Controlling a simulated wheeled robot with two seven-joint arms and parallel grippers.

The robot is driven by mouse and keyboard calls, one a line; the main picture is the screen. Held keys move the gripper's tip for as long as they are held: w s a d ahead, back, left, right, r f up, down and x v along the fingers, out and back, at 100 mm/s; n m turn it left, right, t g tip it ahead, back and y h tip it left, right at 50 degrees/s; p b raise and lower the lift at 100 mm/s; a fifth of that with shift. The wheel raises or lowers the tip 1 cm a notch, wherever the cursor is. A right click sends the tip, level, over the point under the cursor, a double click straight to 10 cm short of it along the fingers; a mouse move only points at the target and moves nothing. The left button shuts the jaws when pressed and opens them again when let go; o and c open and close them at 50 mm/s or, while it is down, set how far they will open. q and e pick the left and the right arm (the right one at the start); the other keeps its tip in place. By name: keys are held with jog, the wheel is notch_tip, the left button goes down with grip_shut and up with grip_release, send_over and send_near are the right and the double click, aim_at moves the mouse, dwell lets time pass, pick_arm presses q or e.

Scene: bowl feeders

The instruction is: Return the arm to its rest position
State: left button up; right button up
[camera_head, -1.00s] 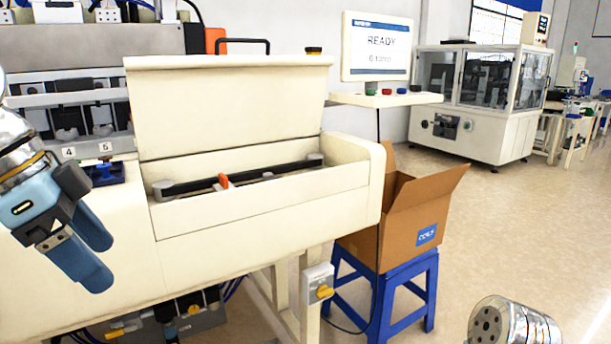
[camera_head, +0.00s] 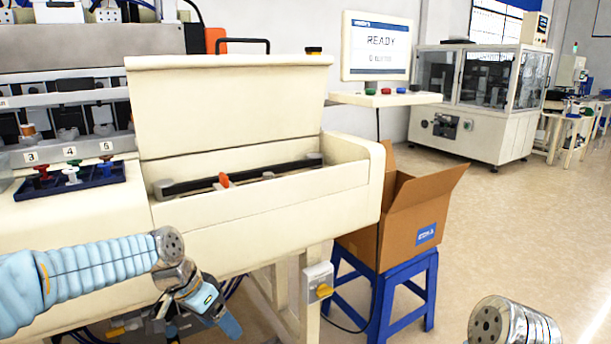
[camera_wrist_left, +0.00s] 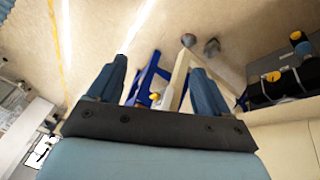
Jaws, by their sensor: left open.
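My left gripper (camera_head: 222,312) hangs low in front of the cream machine (camera_head: 200,240), below its front edge, with its fingers pointing down and right. In the left wrist view its two blue fingers (camera_wrist_left: 155,92) are apart with nothing between them. The left arm (camera_head: 90,270), in a light blue ribbed sleeve, comes in from the left. At the lower right a metal end of my right arm (camera_head: 515,322) shows; the right gripper itself is not visible.
A dark blue tray (camera_head: 105,185) with several coloured pieces sits on the machine's ledge. The open bin (camera_head: 250,185) has a raised lid. A cardboard box (camera_head: 425,215) stands on a blue stool (camera_head: 405,285). A yellow-knobbed switch box (camera_head: 318,284) is on the machine's leg. Floor on the right is clear.

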pick_arm(q)
notch_tip(320, 180, down, 14)
jog(key=s+d+n, duration=0.1)
jog(key=d+n, duration=0.1)
jog(key=d, duration=0.1)
jog(key=s+d+f+n, duration=0.2)
jog(key=s+f+n, duration=0.1)
jog(key=s+f, duration=0.6)
jog(key=s+d+f+n+g, duration=0.1)
jog(key=s+d+f+n, duration=0.1)
jog(key=s+f, duration=0.8)
notch_tip(320, 180, down, 3)
jog(key=shift+f+n, duration=0.1)
jog(key=shift+n, duration=0.6)
jog(key=shift+w, duration=0.1)
